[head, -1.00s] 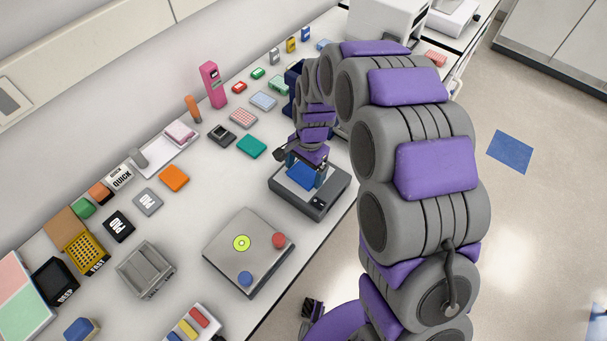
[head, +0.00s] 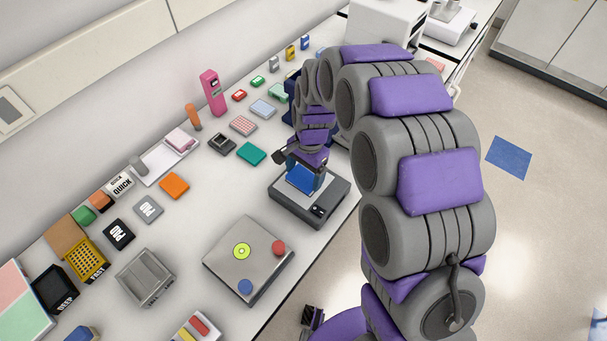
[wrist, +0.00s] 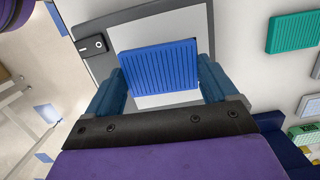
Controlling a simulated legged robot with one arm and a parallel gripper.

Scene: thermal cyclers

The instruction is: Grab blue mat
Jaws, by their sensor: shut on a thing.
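The blue mat (wrist: 160,66) is a ribbed blue rectangle between the two fingers of my gripper (wrist: 160,82) in the wrist view. My gripper is shut on it, with one finger at each side edge. In the head view the blue mat (head: 301,179) shows over the pale top of a grey device (head: 320,208), and my gripper (head: 303,172) reaches it from behind. I cannot tell for sure whether the mat touches the device or hangs just above it.
A grey box with coloured buttons (head: 222,268) stands to the left of the device. A teal block (head: 251,153) and an orange block (head: 174,186) lie farther left on the white bench. The bench's front edge is close to the device.

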